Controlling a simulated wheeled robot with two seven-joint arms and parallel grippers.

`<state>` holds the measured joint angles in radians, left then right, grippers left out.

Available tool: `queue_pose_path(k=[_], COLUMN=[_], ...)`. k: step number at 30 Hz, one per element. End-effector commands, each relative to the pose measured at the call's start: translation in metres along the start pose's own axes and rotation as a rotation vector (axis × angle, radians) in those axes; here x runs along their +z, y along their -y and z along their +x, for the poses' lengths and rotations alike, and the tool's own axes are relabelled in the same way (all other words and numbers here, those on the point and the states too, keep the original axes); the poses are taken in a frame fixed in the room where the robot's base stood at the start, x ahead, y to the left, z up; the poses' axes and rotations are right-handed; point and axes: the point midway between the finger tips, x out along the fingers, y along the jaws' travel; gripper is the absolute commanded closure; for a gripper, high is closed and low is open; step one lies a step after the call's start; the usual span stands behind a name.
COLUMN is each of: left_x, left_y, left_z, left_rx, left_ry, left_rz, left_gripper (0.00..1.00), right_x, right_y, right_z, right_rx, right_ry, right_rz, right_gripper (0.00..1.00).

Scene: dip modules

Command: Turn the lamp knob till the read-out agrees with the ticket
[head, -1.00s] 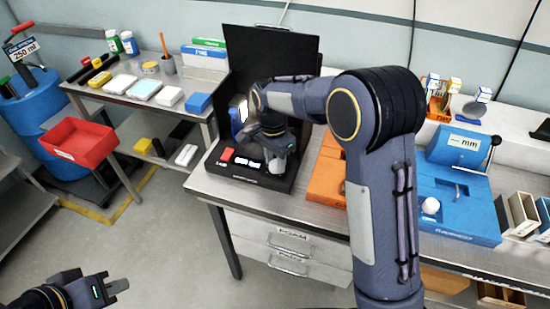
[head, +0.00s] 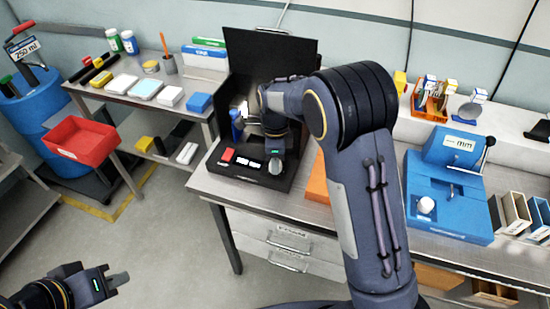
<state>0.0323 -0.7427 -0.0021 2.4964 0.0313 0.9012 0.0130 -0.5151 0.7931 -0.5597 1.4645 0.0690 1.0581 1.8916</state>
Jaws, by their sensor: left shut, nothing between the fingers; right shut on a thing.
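The black lamp box (head: 222,172) with its raised black back panel (head: 262,60) stands at the left end of the bench. A red button (head: 228,155) and small white labels or displays (head: 249,162) sit on its front; their writing is too small to read. My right gripper (head: 276,165) is low over the right part of this box, shut on what looks like the lamp knob, which the fingers mostly hide. My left gripper (head: 119,280) is shut and empty over the floor at the lower left. I cannot make out a ticket or a read-out value.
My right arm crosses in front of the bench and hides part of an orange block (head: 318,186). A blue device marked "mm" (head: 452,205) stands to the right. A red bin (head: 80,142) and a side table with small boxes (head: 172,96) are at the left.

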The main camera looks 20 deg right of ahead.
Motion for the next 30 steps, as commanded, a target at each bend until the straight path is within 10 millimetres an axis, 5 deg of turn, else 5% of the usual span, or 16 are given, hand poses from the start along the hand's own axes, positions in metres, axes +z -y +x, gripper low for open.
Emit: queue_pose_path(k=[17, 18, 23, 30], left_x=[-0.0007, -0.0007, -0.0007, -0.0007], left_y=[-0.0007, -0.0007, -0.0007, -0.0006], left_z=[-0.0015, -0.0015, -0.0015, -0.0014], left_rx=[0.000, 0.000, 0.000, 0.000], left_ry=[0.000, 0.000, 0.000, 0.000], left_rz=[0.000, 0.000, 0.000, 0.000], left_gripper=[1.00, 1.00, 1.00, 1.00], right_x=[0.0002, 0.0002, 0.0002, 0.0000], right_y=[0.0008, 0.0008, 0.0005, 0.0002], right_z=[-0.0012, -0.0012, -0.0008, -0.0004], right_rx=[-0.003, -0.003, -0.002, -0.001], right_ry=[0.004, 0.004, 0.004, 0.003], right_rz=[0.037, 0.037, 0.036, 0.036], right_gripper=[0.90, 0.66, 0.45, 0.45])
